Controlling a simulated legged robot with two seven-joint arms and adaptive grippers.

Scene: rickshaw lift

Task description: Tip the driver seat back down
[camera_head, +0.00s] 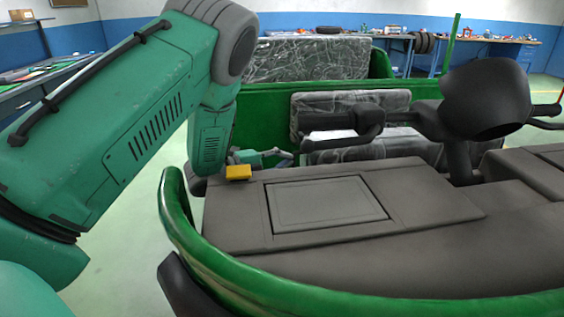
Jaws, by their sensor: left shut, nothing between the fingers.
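The driver seat shows behind the dash, wrapped in crinkled clear film. One grey padded part (395,98) stands upright and a lower grey part (375,156) lies below it, with a pale strip between. Handlebar parts hide some of the seat, so I cannot tell how far it is tilted. My left gripper (287,156) is shut and empty, just beyond the far left edge of the dash and left of the lower part. No clear contact with the seat shows. My right gripper is out of view.
The grey dash (420,245) and green front rim (185,225) fill the near side. Black handlebars and a dark round housing (487,97) stand before the seat at right. A film-wrapped rear seat (308,59) is behind. Workbenches line the walls; floor at left is clear.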

